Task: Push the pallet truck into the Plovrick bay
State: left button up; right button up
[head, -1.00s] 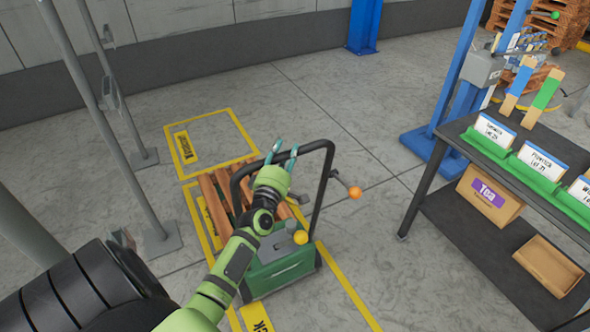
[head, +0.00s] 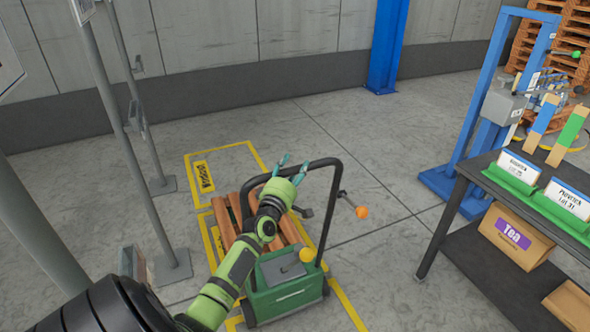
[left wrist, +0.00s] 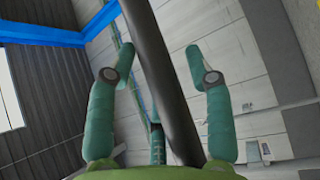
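The green pallet truck (head: 285,293) stands on the floor in the lower middle of the head view, with an upright black loop handle (head: 334,205) and brown wooden slats (head: 288,232) at its far side. Beyond the slats is a yellow-outlined floor bay (head: 250,143) with a yellow label (head: 203,177), too small to read surely. My left gripper (head: 291,168) is at the handle's top bar. In the left wrist view the dark bar (left wrist: 160,80) passes between its spread teal fingers, with gaps on both sides. My right gripper is out of view.
Grey posts (head: 130,130) with floor plates stand left of the bays. At right is a dark table (head: 455,205) with green sign holders, and a blue frame (head: 470,120) behind it. A blue column (head: 387,45) stands at the back wall. Floor beyond the far bay is clear.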

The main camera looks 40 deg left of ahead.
pick_arm(q)
jog(key=shift+d, duration=0.15)
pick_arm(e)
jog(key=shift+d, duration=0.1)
pick_arm(q)
jog(key=v, duration=1.2)
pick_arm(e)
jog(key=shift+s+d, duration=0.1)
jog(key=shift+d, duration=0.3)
